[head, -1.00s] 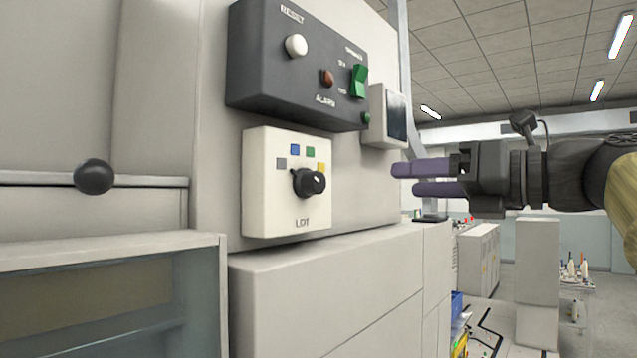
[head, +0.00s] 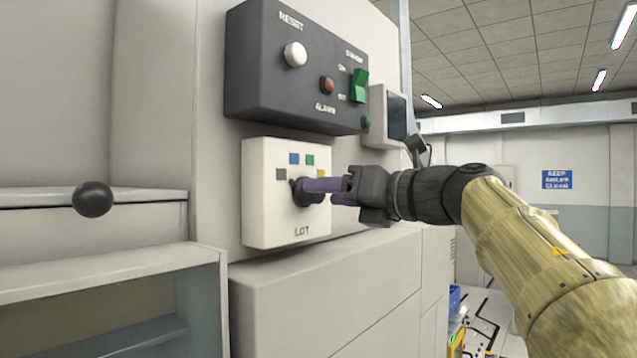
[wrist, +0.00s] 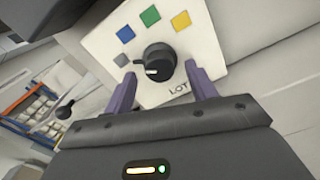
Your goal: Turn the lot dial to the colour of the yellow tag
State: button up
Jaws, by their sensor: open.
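The lot dial is a black knob (head: 301,196) on a cream panel (head: 272,225) marked LOT. In the wrist view the knob (wrist: 160,55) carries a short white mark on its face; I cannot tell for sure which patch it points at. Grey (wrist: 120,60), blue (wrist: 126,34), green (wrist: 150,16) and yellow (wrist: 181,20) patches arc around it. My gripper (head: 312,186) is open at the dial, its purple fingers (wrist: 160,76) one on each side of the knob with gaps visible. I see no separate yellow tag.
Above is a dark control box (head: 260,85) with a white reset button (head: 295,54), red alarm button (head: 327,84) and green switch (head: 359,86). A small screen box (head: 385,115) stands right of it. A black ball knob (head: 93,199) sticks out at left.

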aim_at(303, 199)
jog(key=shift+p+x, duration=0.35)
jog(key=shift+x, duration=1.25)
jog(key=c, duration=1)
